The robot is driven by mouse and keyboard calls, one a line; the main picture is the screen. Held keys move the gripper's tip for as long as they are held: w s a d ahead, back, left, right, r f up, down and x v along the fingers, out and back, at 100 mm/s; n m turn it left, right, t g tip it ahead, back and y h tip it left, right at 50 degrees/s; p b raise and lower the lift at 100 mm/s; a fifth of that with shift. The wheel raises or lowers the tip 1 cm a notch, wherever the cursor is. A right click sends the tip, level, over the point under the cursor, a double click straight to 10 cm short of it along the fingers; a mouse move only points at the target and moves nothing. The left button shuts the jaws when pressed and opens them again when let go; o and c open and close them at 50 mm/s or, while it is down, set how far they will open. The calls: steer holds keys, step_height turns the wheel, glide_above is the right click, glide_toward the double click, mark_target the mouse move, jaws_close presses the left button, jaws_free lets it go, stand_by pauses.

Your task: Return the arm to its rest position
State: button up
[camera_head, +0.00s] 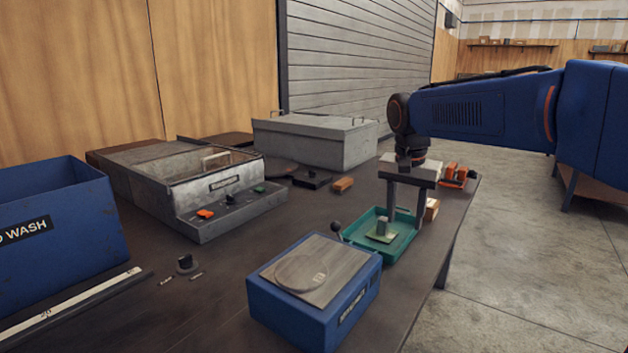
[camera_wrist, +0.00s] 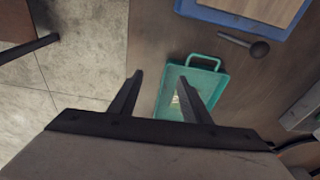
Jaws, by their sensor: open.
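My gripper (camera_head: 404,207) points down above the right part of the dark table (camera_head: 220,285), over the green tray (camera_head: 352,238). Its two fingers are spread apart with nothing between them. In the wrist view my gripper (camera_wrist: 158,85) is also open, with the green tray (camera_wrist: 218,82) beneath and partly hidden by a finger. A small grey block on a pale yellowish base (camera_head: 383,231) sits in the tray, below the fingers. My blue arm reaches in from the right.
A blue box with a grey top plate (camera_head: 315,272) stands in front of the tray. Orange blocks (camera_head: 456,172) lie behind the gripper. A grey metal unit (camera_head: 220,195), a lidded grey box (camera_head: 315,140) and a blue wash bin (camera_head: 60,230) stand left. Open floor (camera_head: 520,260) lies right.

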steer(key=s+d+f+n+t, duration=0.1)
steer(key=s+f, duration=0.3)
steer(key=s, duration=0.6)
steer(key=s+d+f+n+t, duration=0.1)
steer(key=s+d+f+n, duration=0.2)
steer(key=s, duration=0.6)
steer(key=s+d+f+n+t, duration=0.1)
steer(key=s+d+f+n, duration=0.1)
steer(key=s+f, duration=0.5)
steer(key=s+d, duration=0.1)
steer(key=s, duration=0.2)
steer(key=shift+s+n+y, duration=0.3)
steer(key=shift+y, duration=0.1)
